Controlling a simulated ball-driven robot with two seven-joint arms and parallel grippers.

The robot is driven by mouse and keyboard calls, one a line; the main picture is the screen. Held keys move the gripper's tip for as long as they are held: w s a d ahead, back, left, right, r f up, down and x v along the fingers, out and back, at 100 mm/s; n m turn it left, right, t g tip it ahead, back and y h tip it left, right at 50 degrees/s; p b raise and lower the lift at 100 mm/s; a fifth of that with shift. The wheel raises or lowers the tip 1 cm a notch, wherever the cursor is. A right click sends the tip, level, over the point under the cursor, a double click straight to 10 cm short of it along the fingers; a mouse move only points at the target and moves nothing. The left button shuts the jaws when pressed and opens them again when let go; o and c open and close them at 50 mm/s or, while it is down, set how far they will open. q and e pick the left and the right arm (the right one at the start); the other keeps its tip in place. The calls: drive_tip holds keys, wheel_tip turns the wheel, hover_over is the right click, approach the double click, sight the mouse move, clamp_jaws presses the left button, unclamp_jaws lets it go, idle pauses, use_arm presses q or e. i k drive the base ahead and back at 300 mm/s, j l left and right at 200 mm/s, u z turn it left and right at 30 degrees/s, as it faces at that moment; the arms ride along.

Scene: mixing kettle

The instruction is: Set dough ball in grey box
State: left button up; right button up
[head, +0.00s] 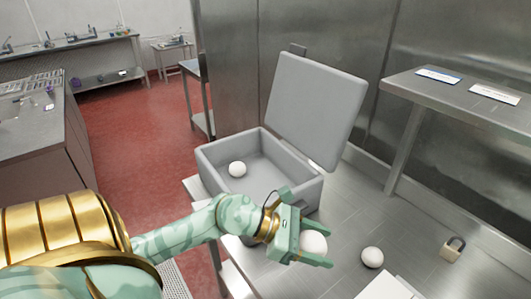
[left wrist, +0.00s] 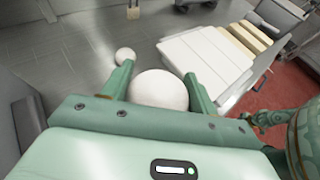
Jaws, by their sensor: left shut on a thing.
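My left gripper (head: 324,249) is shut on a white dough ball (head: 313,243), held above the steel table in front of the grey box. In the left wrist view the held dough ball (left wrist: 160,90) sits between the two green fingers of the gripper (left wrist: 158,73). The grey box (head: 211,164) stands on the table with its lid (head: 316,105) raised at the back right. One dough ball (head: 237,169) lies inside the box at its left. Another dough ball (head: 372,257) lies on the table right of my gripper, and in the left wrist view (left wrist: 125,55).
A padlock (head: 453,249) stands on the table (head: 415,225) at the right. A white board (head: 386,288) lies at the front edge of the head view. A raised steel shelf (head: 470,95) with two labels is at the back right. The box's middle floor is clear.

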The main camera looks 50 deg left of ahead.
sight(243, 191)
drive_tip(key=i+j, duration=0.1)
drive_tip(key=j, duration=1.65)
drive_tip(key=i+j, duration=0.15)
drive_tip(key=j, duration=0.75)
drive_tip(key=j+z, duration=0.2)
drive_tip(key=j, duration=1.2)
drive_tip(key=z, duration=0.4)
drive_tip(key=j+z, duration=0.1)
drive_tip(key=z, duration=0.75)
drive_tip(key=j+z, duration=0.1)
drive_tip(key=z, duration=0.7)
